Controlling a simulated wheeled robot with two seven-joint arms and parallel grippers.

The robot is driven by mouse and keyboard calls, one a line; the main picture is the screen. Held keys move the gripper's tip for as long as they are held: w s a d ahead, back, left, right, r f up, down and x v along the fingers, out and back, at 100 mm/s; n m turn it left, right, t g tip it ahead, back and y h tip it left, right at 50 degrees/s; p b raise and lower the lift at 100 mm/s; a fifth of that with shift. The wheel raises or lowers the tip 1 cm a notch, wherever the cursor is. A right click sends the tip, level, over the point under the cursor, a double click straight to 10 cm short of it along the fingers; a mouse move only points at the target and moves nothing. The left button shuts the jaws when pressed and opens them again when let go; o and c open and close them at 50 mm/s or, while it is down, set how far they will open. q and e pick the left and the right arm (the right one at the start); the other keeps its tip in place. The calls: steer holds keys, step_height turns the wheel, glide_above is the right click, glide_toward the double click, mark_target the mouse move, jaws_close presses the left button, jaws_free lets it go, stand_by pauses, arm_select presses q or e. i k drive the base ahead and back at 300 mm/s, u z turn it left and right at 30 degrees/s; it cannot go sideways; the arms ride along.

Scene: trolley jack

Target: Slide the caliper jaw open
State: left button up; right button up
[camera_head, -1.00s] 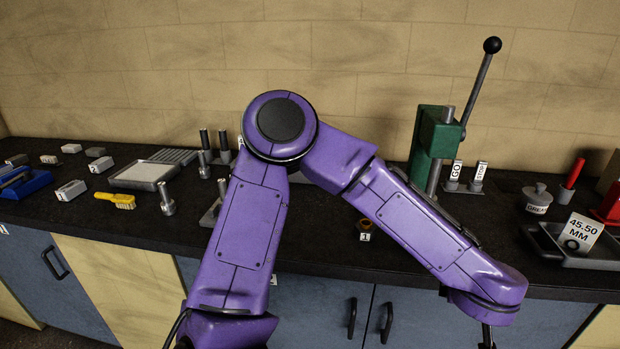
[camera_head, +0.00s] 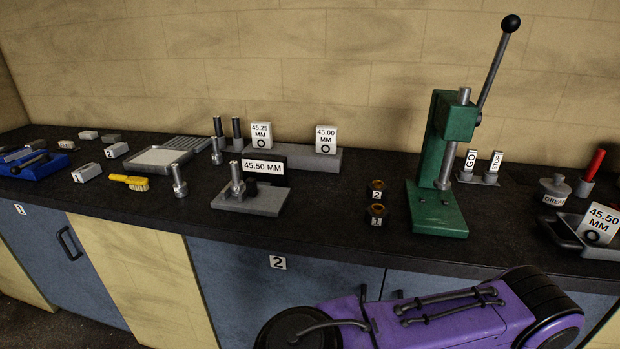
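I cannot make out a plain caliper in the head view. A grey plate (camera_head: 262,201) with a metal post (camera_head: 237,180) and a dark block stands mid-bench. A label reading 45.50 MM (camera_head: 263,168) is on the block; I cannot tell whether any part of this is the caliper jaw. Behind it, a long grey block (camera_head: 300,157) carries white tags reading 45.25 MM (camera_head: 261,135) and 45.00 MM (camera_head: 326,139). Neither gripper is in view.
A green lever press (camera_head: 448,140) stands right of centre, with two brass nuts (camera_head: 376,214) left of its base. A grey tray (camera_head: 570,236) holding a 45.50 MM tag (camera_head: 598,223) is at right. A yellow brush (camera_head: 130,182) and a blue tray (camera_head: 35,166) lie at left.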

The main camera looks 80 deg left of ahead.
mark_target(250, 189)
steer(key=z, duration=0.1)
steer(key=i, duration=1.25)
steer(key=u, duration=4)
steer(key=i, duration=0.55)
